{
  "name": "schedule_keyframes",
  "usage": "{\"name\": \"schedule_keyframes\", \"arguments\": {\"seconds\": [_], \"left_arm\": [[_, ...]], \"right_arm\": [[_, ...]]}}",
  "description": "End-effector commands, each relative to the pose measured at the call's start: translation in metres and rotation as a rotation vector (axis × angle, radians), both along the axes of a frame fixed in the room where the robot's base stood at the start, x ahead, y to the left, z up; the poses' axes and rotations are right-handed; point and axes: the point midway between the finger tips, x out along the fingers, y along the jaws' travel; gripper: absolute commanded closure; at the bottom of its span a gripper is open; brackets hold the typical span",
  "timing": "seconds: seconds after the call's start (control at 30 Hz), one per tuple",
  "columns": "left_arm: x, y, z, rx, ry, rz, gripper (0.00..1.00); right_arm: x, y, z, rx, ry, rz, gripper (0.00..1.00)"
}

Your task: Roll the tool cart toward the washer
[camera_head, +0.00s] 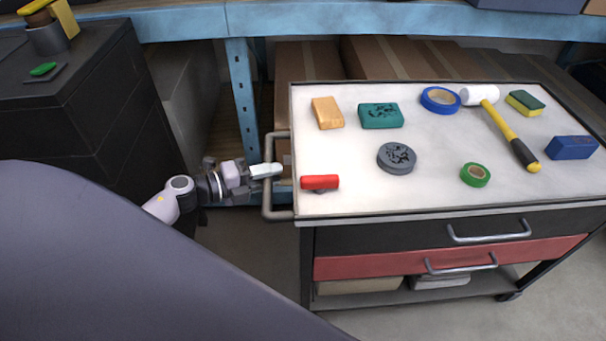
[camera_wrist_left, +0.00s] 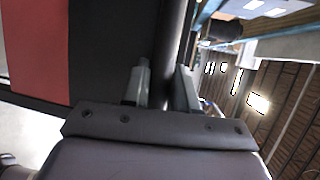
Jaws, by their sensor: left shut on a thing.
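The tool cart (camera_head: 345,197) stands at the right in the head view, with a white top, a black drawer and a red drawer. Its grey side handle (camera_head: 268,200) is on the cart's left end. My left gripper (camera_head: 272,171) is at this handle and shut on its upright bar. In the left wrist view the two fingers of my left gripper (camera_wrist_left: 162,88) stand on either side of the dark bar (camera_wrist_left: 172,45). My right gripper is not in view. No washer can be made out in these frames.
On the cart top lie a red-handled tool (camera_head: 320,182), a grey disc (camera_head: 397,158), tape rolls, sponges and a mallet (camera_head: 510,135). A black cabinet (camera_head: 110,110) stands at the left. A blue shelf (camera_head: 243,95) with boxes is behind. Floor shows below the cart.

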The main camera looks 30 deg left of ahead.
Motion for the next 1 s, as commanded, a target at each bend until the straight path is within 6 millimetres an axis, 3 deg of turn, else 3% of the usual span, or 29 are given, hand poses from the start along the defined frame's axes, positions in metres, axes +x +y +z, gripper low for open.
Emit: {"name": "schedule_keyframes", "arguments": {"seconds": [0.2, 0.5, 0.7, 1.0], "left_arm": [[-0.036, 0.054, -0.003, 0.005, 0.005, 0.001, 1.0], [-0.076, 0.113, -0.001, 0.004, 0.002, 0.002, 1.0], [-0.093, 0.139, 0.0, 0.001, -0.001, 0.002, 1.0], [-0.104, 0.155, 0.001, 0.001, -0.002, 0.002, 1.0]], "right_arm": [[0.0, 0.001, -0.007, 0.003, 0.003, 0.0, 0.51], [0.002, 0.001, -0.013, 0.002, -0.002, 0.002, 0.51], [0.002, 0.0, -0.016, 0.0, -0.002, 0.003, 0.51], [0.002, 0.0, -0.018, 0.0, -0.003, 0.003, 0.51]]}}
